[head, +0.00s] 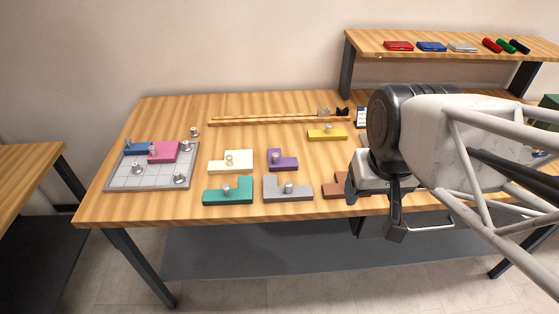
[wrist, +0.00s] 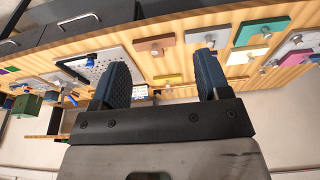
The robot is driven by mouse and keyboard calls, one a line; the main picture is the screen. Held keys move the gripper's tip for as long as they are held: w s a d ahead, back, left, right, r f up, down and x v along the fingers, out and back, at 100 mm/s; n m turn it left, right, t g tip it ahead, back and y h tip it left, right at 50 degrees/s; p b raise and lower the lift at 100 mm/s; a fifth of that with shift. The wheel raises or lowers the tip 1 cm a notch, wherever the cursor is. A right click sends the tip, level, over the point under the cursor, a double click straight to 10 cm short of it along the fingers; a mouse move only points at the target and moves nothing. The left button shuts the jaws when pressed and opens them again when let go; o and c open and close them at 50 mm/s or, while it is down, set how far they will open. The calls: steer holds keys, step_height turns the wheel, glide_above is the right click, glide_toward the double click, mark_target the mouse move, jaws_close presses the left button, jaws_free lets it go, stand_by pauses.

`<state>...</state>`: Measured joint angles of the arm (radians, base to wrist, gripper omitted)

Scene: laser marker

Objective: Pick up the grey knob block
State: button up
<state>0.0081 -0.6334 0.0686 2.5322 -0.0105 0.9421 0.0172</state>
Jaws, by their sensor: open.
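The grey knob block (head: 300,193) is an L-shaped piece with a silver knob, lying flat near the table's front edge in the head view. The teal block is left of it and the brown block (head: 335,190) right of it. My gripper (head: 374,207) is open and empty, to the right of the grey block and apart from it. The arm hides part of the brown block. In the wrist view my gripper (wrist: 160,80) shows two spread dark fingers. The grey block (wrist: 219,37) lies beyond the tip of the right-hand finger, which may cover part of it.
Teal (head: 228,196), cream (head: 231,167), purple (head: 283,165) and yellow (head: 327,135) knob blocks lie nearby. A grey grid tray (head: 120,181) with blue and pink blocks sits left. Wooden rails (head: 265,120) lie behind. A raised shelf (head: 440,55) stands back right.

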steer(key=shift+o, duration=0.4)
steer(key=m+g+y, duration=0.3)
steer(key=m+y, duration=0.2)
steer(key=m, duration=1.2)
glide_above(296, 192)
steer(key=d, duration=0.1)
steer(key=f, duration=1.6)
steer(key=shift+s+d+f, duration=0.1)
steer(key=shift+s+f, duration=0.05)
steer(key=shift+s, duration=0.15)
steer(key=shift+w+f+m, duration=0.35)
steer(key=shift+f+m, duration=0.05)
steer(key=shift+f, duration=0.1)
steer(key=shift+a+f, duration=0.1)
steer(key=shift+a, duration=0.1)
steer(key=shift+x, duration=1.2)
